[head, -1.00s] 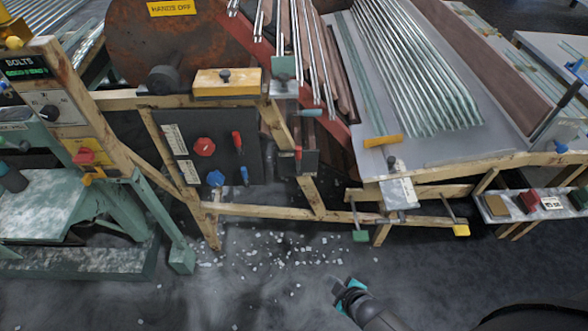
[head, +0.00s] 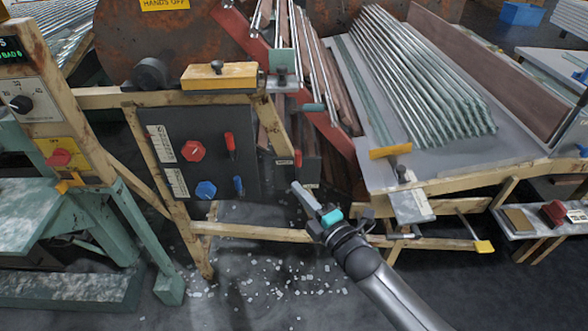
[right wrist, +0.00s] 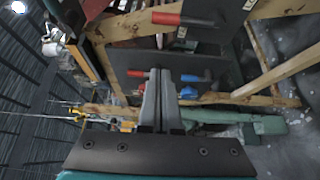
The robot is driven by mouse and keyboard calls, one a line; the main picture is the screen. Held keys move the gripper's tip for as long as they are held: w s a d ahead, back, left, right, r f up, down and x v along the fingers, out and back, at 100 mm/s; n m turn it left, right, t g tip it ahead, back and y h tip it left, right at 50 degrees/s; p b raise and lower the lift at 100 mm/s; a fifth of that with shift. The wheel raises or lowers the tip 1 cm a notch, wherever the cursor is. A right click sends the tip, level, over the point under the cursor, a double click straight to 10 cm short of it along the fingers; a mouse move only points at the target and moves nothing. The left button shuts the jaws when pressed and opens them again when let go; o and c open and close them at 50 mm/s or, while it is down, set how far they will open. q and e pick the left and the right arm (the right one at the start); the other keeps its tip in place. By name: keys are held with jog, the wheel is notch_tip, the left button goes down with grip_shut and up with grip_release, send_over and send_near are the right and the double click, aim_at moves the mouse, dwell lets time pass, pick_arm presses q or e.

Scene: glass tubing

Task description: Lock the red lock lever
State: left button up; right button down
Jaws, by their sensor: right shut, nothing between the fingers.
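A small red lever (head: 298,158) sits on a dark box to the right of the black panel (head: 215,125), beside a pale label. A red handle (right wrist: 180,18) shows large at the top of the right wrist view and appears to be this lever. My right gripper (head: 303,193) is shut and empty, just below the small lever and apart from it. Its closed fingers (right wrist: 160,80) point toward the panel in the right wrist view. The panel also carries another red lever (head: 230,143). I cannot read the lock's state. My left gripper is not in view.
The panel also has a red knob (head: 193,151), a blue knob (head: 205,190) and a blue lever (head: 238,184). Wooden beams (head: 250,231) run beneath. A table of glass tubes (head: 420,75) stands to the right. White fragments litter the floor.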

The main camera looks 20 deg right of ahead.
aim_at(298, 165)
jog(key=b+x, duration=0.4)
jog(key=x, duration=0.6)
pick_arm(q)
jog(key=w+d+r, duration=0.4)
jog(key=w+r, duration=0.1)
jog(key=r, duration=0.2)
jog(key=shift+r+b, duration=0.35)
pick_arm(e)
jog(key=d, duration=0.4)
jog(key=shift+s, duration=0.2)
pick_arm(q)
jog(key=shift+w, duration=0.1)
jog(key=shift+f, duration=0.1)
pick_arm(e)
jog(key=shift+d+f, duration=0.1)
jog(key=shift+d, duration=0.1)
